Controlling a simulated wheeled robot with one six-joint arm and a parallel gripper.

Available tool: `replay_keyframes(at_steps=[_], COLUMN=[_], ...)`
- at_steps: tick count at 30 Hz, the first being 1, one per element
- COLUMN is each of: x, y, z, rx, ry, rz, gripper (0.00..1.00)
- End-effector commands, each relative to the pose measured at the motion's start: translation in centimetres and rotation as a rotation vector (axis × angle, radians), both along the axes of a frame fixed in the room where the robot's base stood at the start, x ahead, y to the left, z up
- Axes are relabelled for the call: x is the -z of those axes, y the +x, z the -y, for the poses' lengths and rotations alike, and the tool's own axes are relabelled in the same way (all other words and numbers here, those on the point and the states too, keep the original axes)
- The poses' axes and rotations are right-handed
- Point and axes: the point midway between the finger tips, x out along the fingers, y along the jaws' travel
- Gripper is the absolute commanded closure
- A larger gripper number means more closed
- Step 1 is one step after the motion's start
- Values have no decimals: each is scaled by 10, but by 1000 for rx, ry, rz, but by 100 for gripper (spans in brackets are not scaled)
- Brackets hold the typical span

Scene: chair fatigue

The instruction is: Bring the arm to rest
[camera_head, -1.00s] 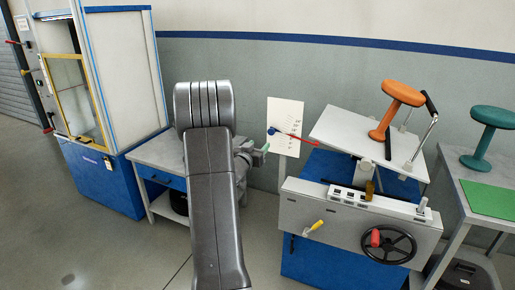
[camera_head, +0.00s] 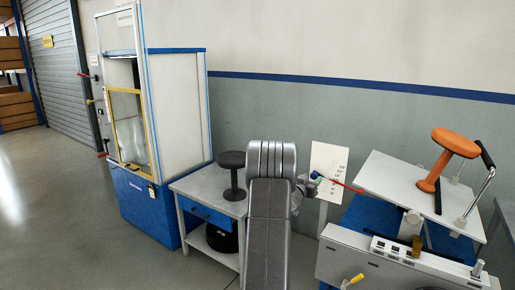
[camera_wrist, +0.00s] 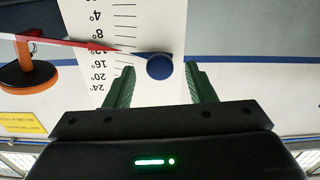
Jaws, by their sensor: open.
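My arm (camera_head: 268,215) rises in the middle of the head view, folded upright. My gripper (camera_wrist: 160,88) shows in the wrist view with its two green fingers apart and nothing between them. The wrist picture is upside down. In the head view the gripper is mostly hidden behind the arm, near the scale board (camera_head: 328,165).
An orange stool (camera_head: 447,155) stands on the tilted white plate (camera_head: 400,190) of the test machine at right. A black stool (camera_head: 233,172) stands on a grey table (camera_head: 212,186) at left. A tall cabinet (camera_head: 180,105) stands further left. Open floor (camera_head: 70,200) lies at far left.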

Motion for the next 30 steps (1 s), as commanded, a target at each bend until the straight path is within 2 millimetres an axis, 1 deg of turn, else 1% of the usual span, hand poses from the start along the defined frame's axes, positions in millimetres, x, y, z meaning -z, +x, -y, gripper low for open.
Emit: replay_keyframes(at_steps=[1,6,11,15,26,30], x=[-1,0,0,2,-1,0], y=[6,22,30,28,26,17], z=[5,15,21,20,18,11], rx=[2,0,0,0,-1,-2], ry=[1,1,1,-3,-1,1], rz=[1,-1,1,-2,-1,-1], gripper=[50,50,50,50,50,50])
